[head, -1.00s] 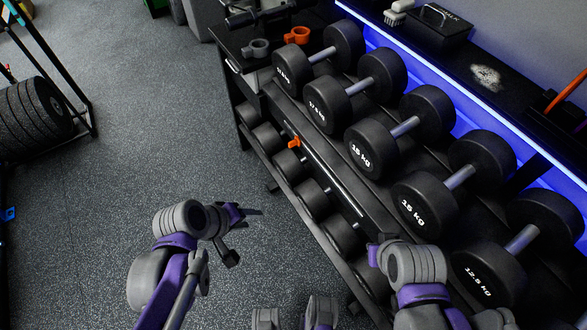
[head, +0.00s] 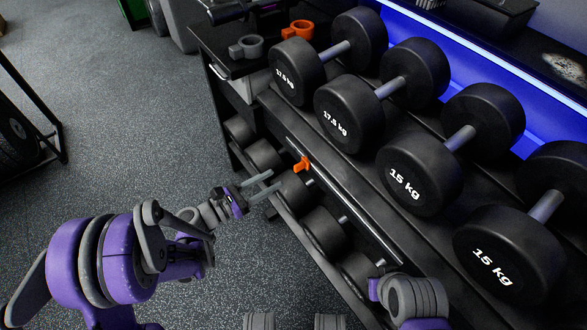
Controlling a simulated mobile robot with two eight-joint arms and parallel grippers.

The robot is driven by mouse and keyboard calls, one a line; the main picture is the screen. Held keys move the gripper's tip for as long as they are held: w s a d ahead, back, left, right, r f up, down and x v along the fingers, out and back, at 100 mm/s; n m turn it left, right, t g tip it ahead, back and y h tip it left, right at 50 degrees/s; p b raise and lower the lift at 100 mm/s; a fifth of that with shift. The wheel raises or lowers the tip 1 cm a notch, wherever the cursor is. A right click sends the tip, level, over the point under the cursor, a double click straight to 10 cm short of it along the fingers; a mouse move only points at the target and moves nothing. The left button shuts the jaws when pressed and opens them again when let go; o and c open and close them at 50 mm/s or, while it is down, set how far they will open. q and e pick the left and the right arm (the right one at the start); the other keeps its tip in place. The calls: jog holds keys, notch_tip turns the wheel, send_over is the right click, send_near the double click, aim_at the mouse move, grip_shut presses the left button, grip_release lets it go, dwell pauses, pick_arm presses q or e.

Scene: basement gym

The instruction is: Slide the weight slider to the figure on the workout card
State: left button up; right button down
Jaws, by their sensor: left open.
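The orange weight slider (head: 302,163) sits near the upper left end of a dark rail (head: 345,207) with a light edge line on the front of the dumbbell rack. My left gripper (head: 264,186) is open and empty, its two fingers pointing right toward the rack. The fingertips are left of and a little below the slider in the picture, apart from it. My right arm's end (head: 378,280) is at the lower right, in front of the rack; its fingers are not clear. No workout card and no readable scale figures show.
Large dumbbells (head: 420,180) marked 15 and 17.5 kg fill the top tier. Smaller dumbbells (head: 325,230) lie on the lower tier behind my left fingers. Grey (head: 247,47) and orange (head: 298,30) clamps lie at the rack's far end.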

aim_at(301, 166)
pick_arm(q)
jog(key=x, duration=0.8)
jog(key=shift+b, duration=0.35)
jog(key=shift+w+d, duration=0.1)
grip_shut()
dwell(0.9)
